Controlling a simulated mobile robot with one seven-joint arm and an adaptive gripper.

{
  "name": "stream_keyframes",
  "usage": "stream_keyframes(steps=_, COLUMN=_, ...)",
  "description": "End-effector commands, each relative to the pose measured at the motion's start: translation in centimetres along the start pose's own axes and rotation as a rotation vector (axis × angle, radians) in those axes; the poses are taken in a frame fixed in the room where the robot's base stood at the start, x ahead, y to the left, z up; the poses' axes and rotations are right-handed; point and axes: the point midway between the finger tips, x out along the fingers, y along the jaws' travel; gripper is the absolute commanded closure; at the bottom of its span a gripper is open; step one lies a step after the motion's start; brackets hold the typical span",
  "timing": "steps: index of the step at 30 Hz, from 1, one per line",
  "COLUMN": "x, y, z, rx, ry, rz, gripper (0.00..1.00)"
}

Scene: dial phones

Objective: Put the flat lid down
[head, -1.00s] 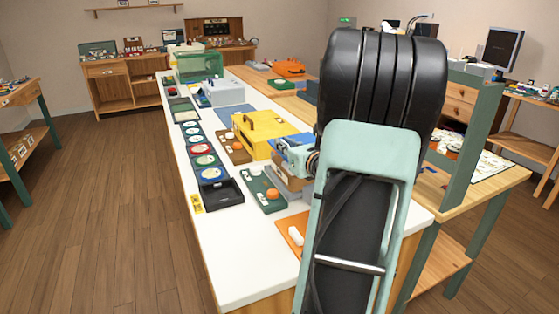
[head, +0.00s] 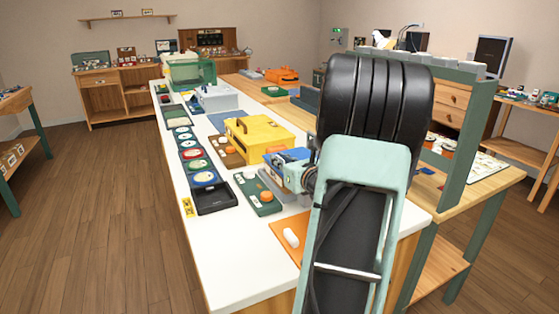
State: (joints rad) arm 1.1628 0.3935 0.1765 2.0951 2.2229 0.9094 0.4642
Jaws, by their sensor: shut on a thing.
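My gripper (head: 283,170) is low over the right part of the white counter (head: 240,262), beside the yellow box (head: 262,134). My own dark arm hides much of it and its surroundings. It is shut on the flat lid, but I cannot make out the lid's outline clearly. A blue patch shows at the top of the gripper; I cannot tell whether it is part of the lid. A grey box (head: 270,188) lies just below and left of the gripper. I cannot tell whether they touch.
A green panel with an orange knob (head: 258,194) lies left of the grey box. An orange board with a white piece (head: 289,238) lies in front. A black tray (head: 213,198) and several round dials line the left edge. Bare counter lies at the front left.

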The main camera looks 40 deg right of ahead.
Motion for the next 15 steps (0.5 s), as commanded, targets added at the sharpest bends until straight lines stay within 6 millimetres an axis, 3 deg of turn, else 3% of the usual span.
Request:
stream_keyframes(steps=2, x=0.07, y=0.02, z=-0.35, rx=-0.001, ry=-0.001, rz=0.000, gripper=1.00)
stream_keyframes(steps=3, x=0.03, y=0.00, z=-0.16, rx=0.000, ry=-0.001, rz=0.000, gripper=0.85)
stream_keyframes(steps=7, x=0.03, y=0.00, z=-0.15, rx=0.000, ry=0.000, rz=0.000, gripper=0.72)
stream_keyframes(steps=15, x=0.02, y=0.00, z=-0.09, rx=0.000, ry=0.000, rz=0.000, gripper=0.72)
